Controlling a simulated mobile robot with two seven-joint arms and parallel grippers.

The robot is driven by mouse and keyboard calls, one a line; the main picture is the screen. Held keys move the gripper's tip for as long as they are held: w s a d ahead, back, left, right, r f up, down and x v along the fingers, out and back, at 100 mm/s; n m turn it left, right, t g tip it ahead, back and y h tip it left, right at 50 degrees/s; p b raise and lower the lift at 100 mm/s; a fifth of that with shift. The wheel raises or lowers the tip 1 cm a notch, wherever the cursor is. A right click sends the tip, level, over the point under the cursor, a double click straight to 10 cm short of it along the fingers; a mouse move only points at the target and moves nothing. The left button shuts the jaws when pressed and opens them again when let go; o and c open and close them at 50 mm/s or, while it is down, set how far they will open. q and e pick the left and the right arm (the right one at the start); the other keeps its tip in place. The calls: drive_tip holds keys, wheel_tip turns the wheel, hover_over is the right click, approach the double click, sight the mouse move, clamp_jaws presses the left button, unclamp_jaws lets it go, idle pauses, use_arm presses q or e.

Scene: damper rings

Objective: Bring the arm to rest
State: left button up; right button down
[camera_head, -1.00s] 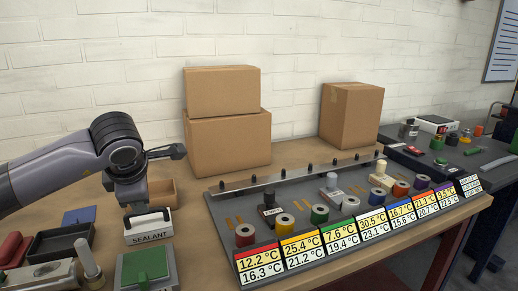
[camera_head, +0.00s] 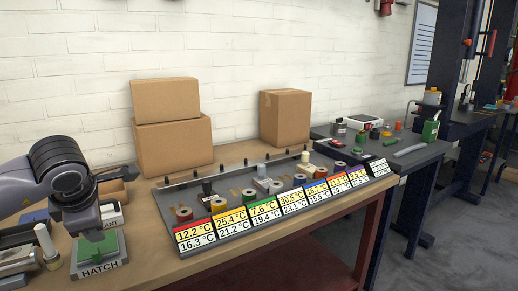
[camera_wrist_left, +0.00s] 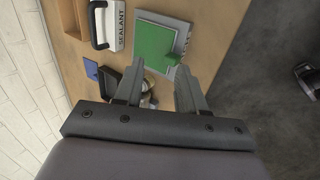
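My left gripper (camera_head: 93,234) is at the left of the head view, in front of or over the green hatch (camera_head: 100,262); the gap between them is hard to judge there. In the left wrist view the two fingers (camera_wrist_left: 160,70) stand apart with nothing gripped. The green hatch (camera_wrist_left: 153,43) lies beyond the fingertips in that view, apart from them. The white sealant box with a black handle (camera_wrist_left: 112,28) lies beside it. In the head view the sealant box (camera_head: 112,216) is partly hidden behind my arm. My right gripper is not in view.
A rack (camera_head: 236,246) of coloured rings with temperature labels stands right of the hatch. Cardboard boxes (camera_head: 174,146) stand behind it. A dark tray (camera_wrist_left: 128,88) and a blue item (camera_wrist_left: 92,69) lie near the hatch. Open floor (camera_head: 430,245) is at the right.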

use_arm(q)
drive_tip(key=s+d+f+g+h+p, duration=0.1)
drive_tip(key=s+d+f+h, duration=0.2)
drive_tip(key=d, duration=0.4)
drive_tip(key=s+d+f+g+h, duration=0.2)
drive_tip(key=d+h, duration=0.2)
drive_tip(key=d, duration=0.3)
drive_tip(key=s+d+f+g+h+p, duration=0.1)
drive_tip(key=s+d+f+h, duration=0.2)
drive_tip(key=d, duration=0.4)
drive_tip(key=s+d+r+n+h+p, duration=0.3)
drive_tip(key=s+d+r+n+h, duration=0.2)
drive_tip(key=d+r+n+h, duration=0.45)
drive_tip(key=w+a+f+n+t+y+p, duration=0.15)
drive_tip(key=a+f+n+t, duration=0.25)
drive_tip(key=n+t, duration=0.55)
drive_tip(key=w+a+f+n+t+y+p, duration=0.1)
drive_tip(key=w+a+f+n+t+y, duration=0.35)
drive_tip(key=n, duration=0.75)
drive_tip(key=s+a+f+n+g+y+p, duration=0.1)
drive_tip(key=s+a+f+n+g+y, duration=0.1)
drive_tip(key=s+a+f+n+y, duration=0.2)
drive_tip(key=s+a+f+n+g+y+p, duration=0.1)
drive_tip(key=s+a+f+n+g+y, duration=0.2)
drive_tip(key=s+a+f+n, duration=0.4)
drive_tip(key=s+f+n+y, duration=0.1)
drive_tip(key=s+f+n, duration=0.2)
drive_tip(key=f, duration=0.4)
drive_tip(key=shift+s+n, duration=0.3)
drive_tip(key=shift+s, duration=0.35)
